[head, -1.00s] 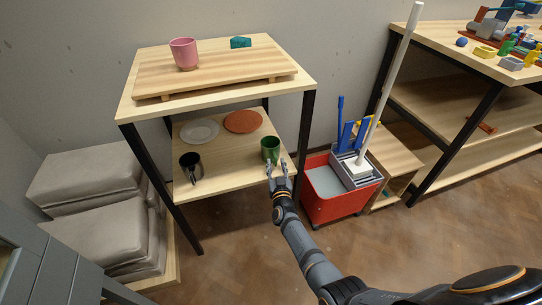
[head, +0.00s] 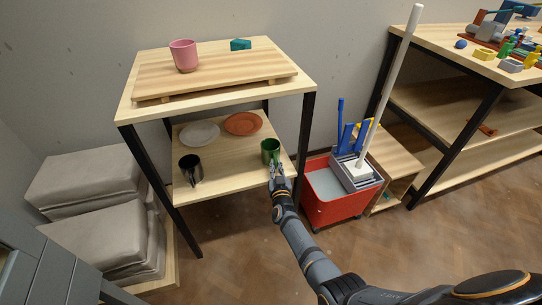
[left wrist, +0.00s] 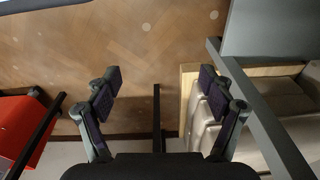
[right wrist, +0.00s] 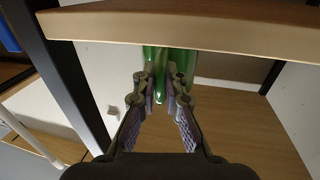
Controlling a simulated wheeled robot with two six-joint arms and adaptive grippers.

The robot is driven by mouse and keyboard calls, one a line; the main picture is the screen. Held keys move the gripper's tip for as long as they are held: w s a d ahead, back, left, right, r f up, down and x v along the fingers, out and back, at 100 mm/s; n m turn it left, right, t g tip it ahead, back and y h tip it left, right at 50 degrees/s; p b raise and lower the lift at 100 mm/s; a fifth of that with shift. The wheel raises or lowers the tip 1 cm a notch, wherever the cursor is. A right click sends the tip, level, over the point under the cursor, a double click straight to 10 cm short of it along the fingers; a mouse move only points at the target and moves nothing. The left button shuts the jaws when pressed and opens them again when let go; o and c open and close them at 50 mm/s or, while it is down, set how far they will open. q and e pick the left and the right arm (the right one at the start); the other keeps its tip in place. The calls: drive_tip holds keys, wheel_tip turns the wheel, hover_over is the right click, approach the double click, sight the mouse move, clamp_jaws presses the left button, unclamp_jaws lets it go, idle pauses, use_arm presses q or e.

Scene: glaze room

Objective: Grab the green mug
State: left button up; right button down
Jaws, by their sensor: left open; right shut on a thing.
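The green mug (head: 270,149) stands on the right front of the lower shelf in the head view. My right gripper (head: 276,168) is at its near side. In the right wrist view the right gripper's (right wrist: 164,92) fingers are shut on a narrow green part of the mug (right wrist: 178,58), which looks like its handle. The shelf's edge hides part of the mug there. My left gripper (left wrist: 160,92) is open and empty in the left wrist view, over the floor; it is not seen in the head view.
A dark mug (head: 190,170), a white plate (head: 200,134) and an orange plate (head: 242,124) share the lower shelf (head: 225,172). A pink cup (head: 184,55) stands on the board above. A red mop bucket (head: 338,205) is right of the shelf. Grey cushions (head: 95,240) lie at left.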

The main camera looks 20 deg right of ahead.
sight(275, 151)
drive_tip(key=shift+r, duration=0.2)
wheel_tip(275, 151, up, 4)
drive_tip(key=p, duration=0.4)
drive_tip(key=shift+s+f, duration=0.1)
use_arm(q)
drive_tip(key=s+a+f+p, duration=0.35)
drive_tip(key=s+f, duration=0.45)
drive_tip(key=f, duration=0.4)
drive_tip(key=s+r+p, duration=0.3)
drive_tip(key=s+p, duration=0.4)
drive_tip(key=s, duration=0.3)
drive_tip(key=shift+y, duration=0.3)
drive_tip(key=shift+w+a+r+p, duration=0.1)
drive_tip(key=shift+a+r+p, duration=0.05)
drive_tip(key=shift+r+p, duration=1.3)
drive_tip(key=shift+w+a+r+p, duration=0.1)
drive_tip(key=shift+r+p, duration=1.2)
drive_tip(key=shift+p, duration=0.25)
use_arm(e)
drive_tip(key=s+a+r, duration=0.1)
drive_tip(key=s+r, duration=0.8)
drive_tip(key=s, duration=0.4)
drive_tip(key=shift+s+a, duration=0.35)
drive_tip(key=shift+a, duration=0.05)
